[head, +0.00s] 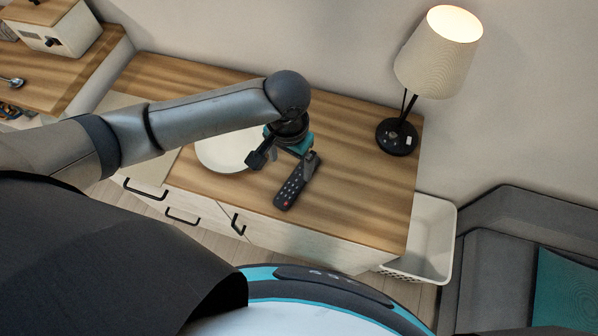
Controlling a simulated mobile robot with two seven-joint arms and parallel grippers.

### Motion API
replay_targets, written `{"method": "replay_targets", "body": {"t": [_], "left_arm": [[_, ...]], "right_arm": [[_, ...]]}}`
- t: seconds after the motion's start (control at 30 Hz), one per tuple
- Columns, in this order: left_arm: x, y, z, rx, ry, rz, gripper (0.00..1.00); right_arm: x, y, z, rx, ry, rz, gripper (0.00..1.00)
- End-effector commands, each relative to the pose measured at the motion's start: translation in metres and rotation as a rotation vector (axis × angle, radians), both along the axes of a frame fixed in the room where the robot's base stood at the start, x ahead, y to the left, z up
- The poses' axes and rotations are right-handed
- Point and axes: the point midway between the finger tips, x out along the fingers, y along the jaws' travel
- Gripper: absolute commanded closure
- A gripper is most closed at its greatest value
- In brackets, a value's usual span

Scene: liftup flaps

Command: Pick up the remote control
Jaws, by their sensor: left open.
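The black remote control (290,192) lies on the wooden top of the cabinet (350,205), close to its front edge. Its far end is partly hidden by my left gripper (291,169). My left arm comes in from the left, and the gripper points down over the remote's far end with its fingers apart. I cannot tell whether a finger touches the remote. My right gripper is out of the picture.
A white plate (218,153) is left of the gripper, partly under my arm. A lit lamp (397,136) stands at the back right. A white bin (433,225) and a grey sofa (500,262) are to the right. The wood right of the remote is clear.

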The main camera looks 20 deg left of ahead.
Motion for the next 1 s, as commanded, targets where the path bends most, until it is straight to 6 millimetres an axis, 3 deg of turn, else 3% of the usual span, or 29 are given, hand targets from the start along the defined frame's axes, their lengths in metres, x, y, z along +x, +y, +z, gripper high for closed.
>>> {"method": "replay_targets", "body": {"t": [0.1, 0.3, 0.53, 0.8, 1.0], "left_arm": [[-0.001, 0.000, -0.030, 0.002, 0.003, -0.001, 0.07], [0.000, 0.000, -0.065, 0.001, 0.000, -0.001, 0.07], [0.000, -0.001, -0.080, -0.002, -0.002, -0.003, 0.07], [0.002, 0.001, -0.117, 0.000, -0.001, -0.002, 0.07], [0.002, 0.001, -0.128, -0.002, -0.003, -0.003, 0.07]], "right_arm": [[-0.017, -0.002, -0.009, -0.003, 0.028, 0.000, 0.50], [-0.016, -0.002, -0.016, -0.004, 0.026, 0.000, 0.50], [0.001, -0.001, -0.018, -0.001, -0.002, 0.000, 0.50], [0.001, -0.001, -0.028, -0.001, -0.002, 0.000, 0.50], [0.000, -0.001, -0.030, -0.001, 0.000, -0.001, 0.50]]}}
